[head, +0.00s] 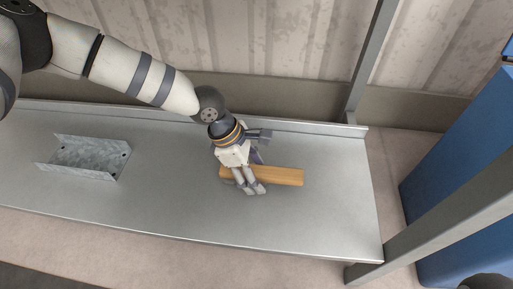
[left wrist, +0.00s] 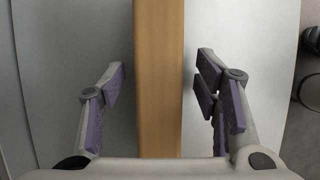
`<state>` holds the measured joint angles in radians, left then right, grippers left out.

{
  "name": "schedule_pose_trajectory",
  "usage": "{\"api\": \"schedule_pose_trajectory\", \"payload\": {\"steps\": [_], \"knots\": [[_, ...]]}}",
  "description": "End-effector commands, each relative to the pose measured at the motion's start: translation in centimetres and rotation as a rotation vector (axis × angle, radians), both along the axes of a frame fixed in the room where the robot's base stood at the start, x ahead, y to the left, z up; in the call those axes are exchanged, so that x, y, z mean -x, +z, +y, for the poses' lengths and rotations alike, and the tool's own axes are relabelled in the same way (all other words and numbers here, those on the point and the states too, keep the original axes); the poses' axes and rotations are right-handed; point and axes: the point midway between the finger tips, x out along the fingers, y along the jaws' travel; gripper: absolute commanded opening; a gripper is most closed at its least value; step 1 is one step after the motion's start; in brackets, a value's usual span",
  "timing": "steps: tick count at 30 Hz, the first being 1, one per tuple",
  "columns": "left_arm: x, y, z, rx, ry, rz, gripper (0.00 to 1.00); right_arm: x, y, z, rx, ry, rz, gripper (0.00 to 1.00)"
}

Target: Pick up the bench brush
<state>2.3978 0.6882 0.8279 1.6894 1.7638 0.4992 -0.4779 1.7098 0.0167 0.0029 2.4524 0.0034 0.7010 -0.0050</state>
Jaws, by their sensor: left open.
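The bench brush (head: 284,177) lies on the grey metal bench, its long wooden body running left to right in the head view. Bristles do not show. My left gripper (head: 256,173) is over the brush's left part, with its fingers pointing down. In the left wrist view the wooden body (left wrist: 159,60) runs between the two open fingers of the gripper (left wrist: 161,85), with a gap on each side. Part of the brush is hidden behind the fingers in the head view. My right gripper is not in view.
A galvanized channel piece (head: 86,157) lies on the bench (head: 160,205) to the left. The bench has a raised back edge. A grey post (head: 368,60) stands behind its right end, and a blue cabinet (head: 460,150) is at the right. The bench front is clear.

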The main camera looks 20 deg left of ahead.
Motion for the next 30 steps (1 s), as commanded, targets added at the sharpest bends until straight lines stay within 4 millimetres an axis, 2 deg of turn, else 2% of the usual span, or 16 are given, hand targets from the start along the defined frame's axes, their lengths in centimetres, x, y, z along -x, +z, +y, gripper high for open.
{"api": "schedule_pose_trajectory", "payload": {"steps": [10, 15, 17, 18, 26, 29, 30], "knots": [[0.0, -0.3, 0.0, 0.0, 0.001, 0.001, 0.57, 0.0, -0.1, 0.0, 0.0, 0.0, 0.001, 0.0], [0.0, -0.3, 0.0, 0.0, 0.001, 0.001, 0.18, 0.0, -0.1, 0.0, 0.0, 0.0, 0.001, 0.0], [0.0, -0.3, 0.0, 0.0, 0.001, 0.001, 0.05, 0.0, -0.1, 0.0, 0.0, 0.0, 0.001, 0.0], [0.0, -0.3, 0.0, 0.0, 0.001, 0.001, 0.01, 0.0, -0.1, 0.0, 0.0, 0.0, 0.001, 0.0], [0.0, 0.1, 0.0, 0.0, 0.0, 0.0, 0.01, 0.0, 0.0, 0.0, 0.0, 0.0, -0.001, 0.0], [-0.1, 2.2, 0.0, 0.001, 0.002, -0.003, 0.01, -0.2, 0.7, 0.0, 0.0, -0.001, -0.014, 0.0], [-0.1, 3.4, 0.0, 0.002, 0.002, -0.005, 0.01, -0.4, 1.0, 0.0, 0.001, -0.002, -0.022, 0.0]]}}
